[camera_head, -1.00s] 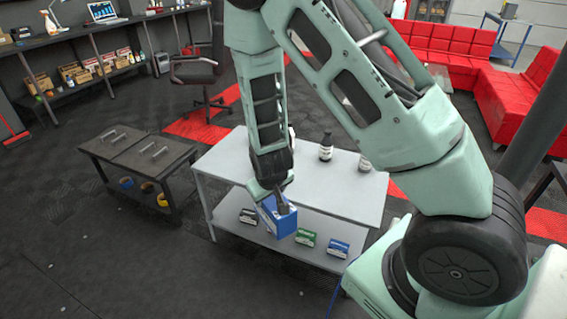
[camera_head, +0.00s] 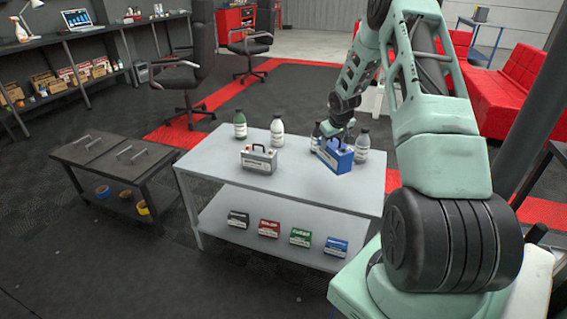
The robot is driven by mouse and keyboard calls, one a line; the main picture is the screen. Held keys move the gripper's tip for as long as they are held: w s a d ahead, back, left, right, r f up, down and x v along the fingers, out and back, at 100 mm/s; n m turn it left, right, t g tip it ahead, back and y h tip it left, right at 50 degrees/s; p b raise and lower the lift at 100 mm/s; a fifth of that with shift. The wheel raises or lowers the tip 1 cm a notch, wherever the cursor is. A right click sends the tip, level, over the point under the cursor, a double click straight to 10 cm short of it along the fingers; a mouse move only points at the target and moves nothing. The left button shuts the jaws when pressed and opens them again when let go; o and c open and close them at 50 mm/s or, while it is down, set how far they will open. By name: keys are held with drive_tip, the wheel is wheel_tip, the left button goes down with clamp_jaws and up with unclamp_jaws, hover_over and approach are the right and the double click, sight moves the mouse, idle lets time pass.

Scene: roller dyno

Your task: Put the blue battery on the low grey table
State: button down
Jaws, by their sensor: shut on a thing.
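The blue battery (camera_head: 335,156) is in my gripper (camera_head: 338,136), which is shut on its top from above. The battery is over the right part of the grey table's top (camera_head: 225,165), slightly tilted in the picture. I cannot tell whether its underside touches the top. My fingertips are small and partly hidden by the battery's upper part.
Bottles stand along the table's back edge: a green one (camera_head: 240,126), a white one (camera_head: 277,132), and a grey one (camera_head: 362,148) close right of the blue battery. Several small boxes (camera_head: 269,229) sit on the lower shelf. The table's front middle is clear.

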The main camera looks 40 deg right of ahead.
drive_tip(key=shift+s+d+f, duration=0.1)
drive_tip(key=shift+s+d, duration=0.15)
drive_tip(key=shift+d, duration=0.3)
drive_tip(key=shift+s+d+f, duration=0.1)
drive_tip(key=shift+s+d, duration=0.1)
drive_tip(key=shift+d, duration=0.35)
drive_tip(key=shift+d+f, duration=0.1)
drive_tip(key=shift+f, duration=4.65)
drive_tip(key=shift+f, duration=0.15)
drive_tip(key=shift+c, duration=1.9)
unclamp_jaws()
